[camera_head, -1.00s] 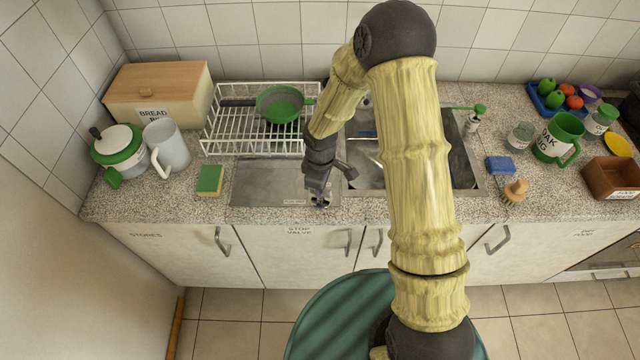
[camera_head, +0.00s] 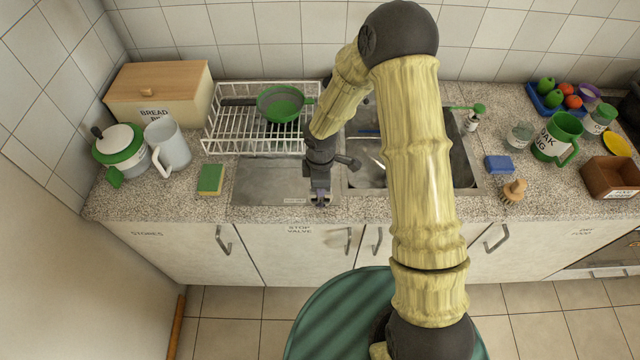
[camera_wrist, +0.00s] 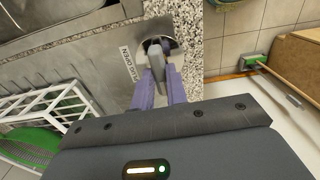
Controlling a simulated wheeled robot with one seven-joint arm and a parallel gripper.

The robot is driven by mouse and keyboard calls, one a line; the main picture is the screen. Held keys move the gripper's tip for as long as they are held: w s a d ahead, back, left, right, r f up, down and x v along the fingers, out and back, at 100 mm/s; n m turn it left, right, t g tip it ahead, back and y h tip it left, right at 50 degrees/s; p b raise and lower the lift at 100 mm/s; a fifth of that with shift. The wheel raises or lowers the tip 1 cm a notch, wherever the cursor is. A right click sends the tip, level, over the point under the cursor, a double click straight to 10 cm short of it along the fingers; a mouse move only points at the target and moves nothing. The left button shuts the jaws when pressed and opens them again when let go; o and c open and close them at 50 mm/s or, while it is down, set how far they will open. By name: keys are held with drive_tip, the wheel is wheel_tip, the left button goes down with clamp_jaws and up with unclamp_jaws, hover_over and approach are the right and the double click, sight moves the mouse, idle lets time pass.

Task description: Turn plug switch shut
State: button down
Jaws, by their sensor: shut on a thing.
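The plug switch (camera_wrist: 155,58) is a small grey lever on a round metal plate at the front edge of the counter, left of the sink basin. My gripper (camera_wrist: 160,82) is shut on this lever, with a purple finger on each side of it. A white label (camera_wrist: 128,64) beside the plate carries rotated text that seems to include "OPEN". In the head view my gripper (camera_head: 320,199) points down at the counter's front edge, and it hides most of the switch there.
The sink basin (camera_head: 462,165) lies right of my gripper, partly behind my arm.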

drive_tip(key=c, duration=1.4)
unclamp_jaws()
wheel_tip(320, 180, up, 17)
drive_tip(key=b, duration=0.1)
drive_tip(key=shift+r, duration=0.2)
drive_tip(key=shift+w, duration=0.15)
drive_tip(key=shift+d, duration=0.1)
drive_tip(key=s+d+r+m+t, duration=0.1)
drive_tip(key=s+d+m+t, duration=0.1)
drive_tip(key=s+d+m, duration=1)
drive_tip(key=d+m, duration=0.1)
drive_tip(key=m, duration=0.4)
drive_tip(key=shift+s+d+r+m+t, duration=0.15)
drive_tip(key=shift+s+m+t, duration=0.15)
drive_tip(key=shift+s+m, duration=0.1)
